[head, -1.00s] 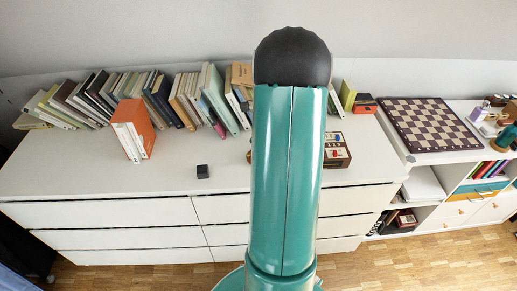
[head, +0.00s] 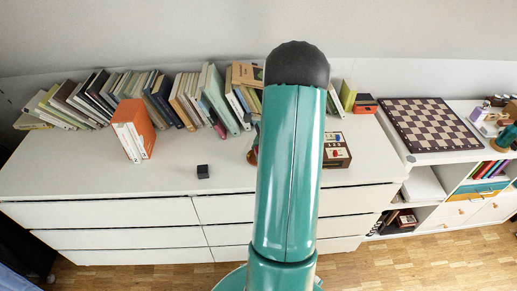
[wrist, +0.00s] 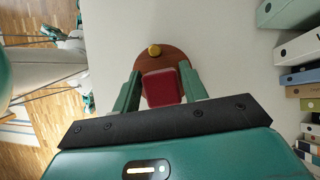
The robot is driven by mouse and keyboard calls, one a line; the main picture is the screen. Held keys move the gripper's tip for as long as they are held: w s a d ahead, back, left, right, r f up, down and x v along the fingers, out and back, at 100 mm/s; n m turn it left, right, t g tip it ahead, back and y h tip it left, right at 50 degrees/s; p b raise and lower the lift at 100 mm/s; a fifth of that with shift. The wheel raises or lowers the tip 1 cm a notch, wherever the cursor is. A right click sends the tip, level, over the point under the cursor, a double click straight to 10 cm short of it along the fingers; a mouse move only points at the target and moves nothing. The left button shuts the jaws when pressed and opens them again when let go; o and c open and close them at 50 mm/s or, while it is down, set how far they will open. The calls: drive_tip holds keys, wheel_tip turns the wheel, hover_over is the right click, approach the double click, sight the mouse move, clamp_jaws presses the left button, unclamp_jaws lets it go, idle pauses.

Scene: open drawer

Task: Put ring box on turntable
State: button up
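A dark red box, which looks like the ring box (wrist: 162,88), sits between the two green fingers of my gripper (wrist: 160,70) in the wrist view. The fingers meet its left and right sides. The round brown turntable (wrist: 172,57), with a yellow knob near its far edge, shows behind and below the box. Whether the box touches the turntable I cannot tell. In the head view my arm hides the gripper; only a small red and brown patch shows beside the arm.
A brown box with dials (head: 336,151) is right of my arm. The dresser's front left is clear.

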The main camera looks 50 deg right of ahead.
drive_tip(key=shift+o, duration=1.1)
drive_tip(key=v, duration=1.2)
drive_tip(key=w+a+r+n+h, duration=0.1)
drive_tip(key=w+a+r+n, duration=0.25)
drive_tip(key=a, duration=0.35)
drive_tip(key=w+a+r+n, duration=0.2)
drive_tip(key=a+r+n, duration=0.1)
drive_tip(key=a+r, duration=0.25)
drive_tip(key=a+r+n+h, duration=0.1)
drive_tip(key=a+r+n, duration=0.15)
drive_tip(key=a, duration=0.45)
drive_tip(key=a+r+n+h, duration=0.1)
drive_tip(key=a+r+n, duration=0.15)
drive_tip(key=a, duration=0.35)
drive_tip(key=s+a+r+n+t, duration=0.1)
drive_tip(key=s+a+n, duration=0.4)
drive_tip(key=a+n, duration=0.2)
drive_tip(key=s+a+r+n+t, duration=0.1)
drive_tip(key=s+a+n, duration=0.4)
drive_tip(key=a, duration=0.7)
drive_tip(key=shift+s+n+t+h, duration=0.3)
drive_tip(key=shift+s+n+t, duration=0.1)
drive_tip(key=shift+n, duration=0.55)
